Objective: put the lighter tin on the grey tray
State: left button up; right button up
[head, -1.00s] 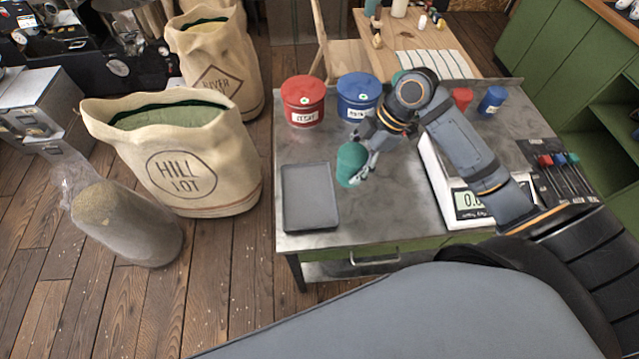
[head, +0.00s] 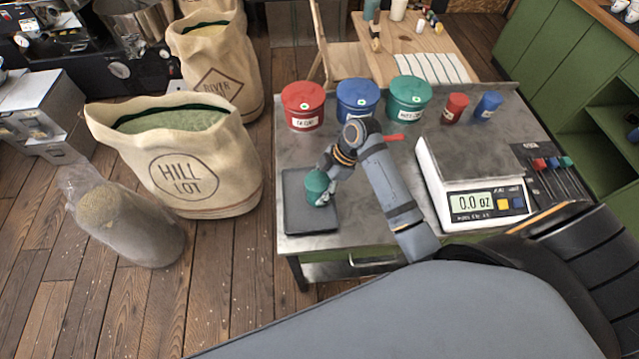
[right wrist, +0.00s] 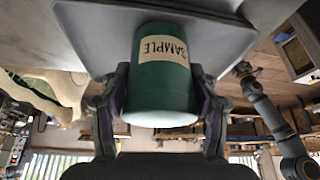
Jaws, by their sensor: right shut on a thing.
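My right gripper (head: 324,190) is shut on a green tin (head: 316,185) over the grey tray (head: 297,216), at the tray's right side. In the right wrist view the green tin (right wrist: 162,90) has a SAMPLE label and sits between the two fingers, with the tray (right wrist: 85,22) behind it. I cannot tell whether the tin touches the tray. A red tin (head: 455,108) and a blue tin (head: 488,105) stand at the back right of the table. My left gripper is not in view.
A scale (head: 470,198) reading 0.0 oz stands right of my arm, its plate empty. Large red (head: 303,106), blue (head: 357,100) and green (head: 409,99) lidded canisters line the table's back. A red-handled item (head: 395,137) lies near them. Sacks (head: 180,160) stand on the floor to the left.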

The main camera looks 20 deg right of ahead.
jog(key=shift+f, duration=0.1)
jog(key=o, duration=1.4)
jog(key=b+v, duration=0.2)
jog(key=v, duration=1)
